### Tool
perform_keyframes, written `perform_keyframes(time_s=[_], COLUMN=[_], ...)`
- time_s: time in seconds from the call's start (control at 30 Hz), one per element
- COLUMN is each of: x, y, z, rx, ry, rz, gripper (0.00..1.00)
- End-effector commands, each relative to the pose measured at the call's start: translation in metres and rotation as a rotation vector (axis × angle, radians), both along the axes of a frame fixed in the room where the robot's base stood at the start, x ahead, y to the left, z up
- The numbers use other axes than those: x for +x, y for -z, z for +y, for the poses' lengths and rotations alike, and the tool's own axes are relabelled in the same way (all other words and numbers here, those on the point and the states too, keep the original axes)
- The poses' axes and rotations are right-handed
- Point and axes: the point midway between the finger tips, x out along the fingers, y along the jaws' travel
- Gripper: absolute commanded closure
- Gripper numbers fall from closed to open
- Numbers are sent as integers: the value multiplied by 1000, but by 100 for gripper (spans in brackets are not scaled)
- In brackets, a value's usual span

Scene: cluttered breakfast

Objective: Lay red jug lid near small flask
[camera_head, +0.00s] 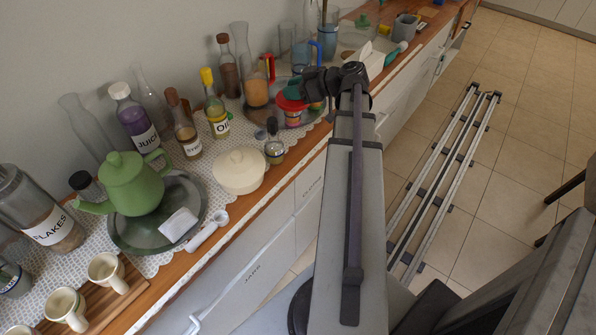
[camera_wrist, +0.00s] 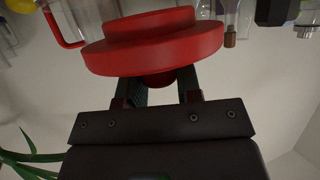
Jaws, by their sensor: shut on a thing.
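The red jug lid (camera_wrist: 150,42) is a wide red stepped disc, large at the top of the wrist view. My gripper (camera_wrist: 160,90) is shut on the knob under the disc. In the head view the red lid (camera_head: 290,102) shows beside my dark gripper (camera_head: 306,90), over the round tray at the back. Whether it touches anything below is hard to tell. A small dark-capped bottle (camera_head: 274,147), possibly the small flask, stands on the lace cloth in front of the lid. A clear jug with a red handle (camera_head: 256,90) stands left of the lid.
An oil bottle (camera_head: 217,115), a white lidded pot (camera_head: 238,172) and a round tray (camera_head: 314,115) crowd the counter around the lid. A green teapot (camera_head: 134,185) stands on another tray at left. Little free cloth shows beside the small bottle.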

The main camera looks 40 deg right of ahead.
Motion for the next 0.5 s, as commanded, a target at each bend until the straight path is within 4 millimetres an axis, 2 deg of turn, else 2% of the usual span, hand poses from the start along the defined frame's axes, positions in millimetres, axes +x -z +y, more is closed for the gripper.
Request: perform_keyframes(time_s=[0.03,0.17,0.33,0.5], x=[-9,-21,-22,-22], y=[26,34,36,78], z=[6,13,14,13], rx=[1,3,2,2], ry=[-20,-56,-62,-62], rz=[-2,-6,-6,-6], gripper=[91,91,91,91])
